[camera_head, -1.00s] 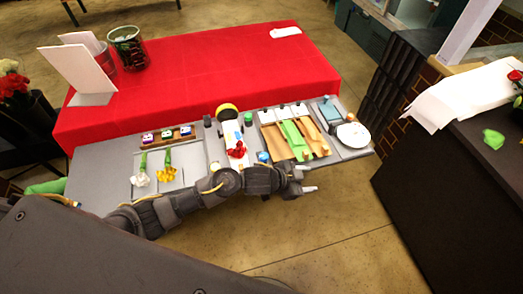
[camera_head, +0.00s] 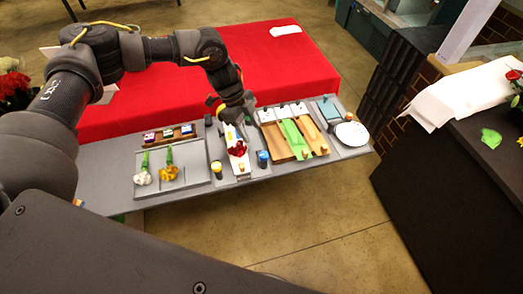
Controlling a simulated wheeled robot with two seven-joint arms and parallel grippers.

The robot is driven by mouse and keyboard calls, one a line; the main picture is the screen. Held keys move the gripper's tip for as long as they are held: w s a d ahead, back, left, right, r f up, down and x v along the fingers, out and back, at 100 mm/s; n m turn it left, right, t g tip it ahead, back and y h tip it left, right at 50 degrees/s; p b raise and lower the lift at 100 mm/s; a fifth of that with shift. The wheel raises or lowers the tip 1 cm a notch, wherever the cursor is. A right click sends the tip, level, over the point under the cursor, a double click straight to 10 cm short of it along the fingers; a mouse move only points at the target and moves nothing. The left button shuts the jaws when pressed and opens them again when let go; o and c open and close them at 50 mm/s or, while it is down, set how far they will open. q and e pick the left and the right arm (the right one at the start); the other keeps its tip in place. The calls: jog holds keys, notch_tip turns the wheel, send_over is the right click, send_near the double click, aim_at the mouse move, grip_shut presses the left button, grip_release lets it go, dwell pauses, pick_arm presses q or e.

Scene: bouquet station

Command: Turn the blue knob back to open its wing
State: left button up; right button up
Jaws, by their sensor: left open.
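The blue knob (camera_head: 263,159) stands upright at the front edge of the grey station (camera_head: 110,188), right of a white strip with a red flower (camera_head: 237,149). A yellow-topped knob (camera_head: 217,169) stands left of that strip. I cannot tell which panel is the blue knob's wing or how it is turned. My left gripper (camera_head: 236,117) points down over the back end of the white strip, behind the blue knob and apart from it. It is open, and its fingertips are small and hard to make out. My right gripper is not in view.
A tray with white and yellow flowers (camera_head: 169,174) lies at left, below a rack of small coloured blocks (camera_head: 168,136). Green and tan strips (camera_head: 293,137) and a white plate (camera_head: 352,134) lie at right. A red-covered table (camera_head: 300,70) is behind.

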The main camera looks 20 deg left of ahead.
aim_at(263, 154)
pick_arm(q)
jog(key=p+x, duration=0.3)
jog(key=x, duration=0.6)
jog(key=shift+d+f+p, duration=0.2)
jog(key=shift+f+p, duration=0.15)
jog(key=shift+p, duration=0.05)
jog(key=shift+d+f, duration=0.15)
jog(key=shift+f, duration=0.35)
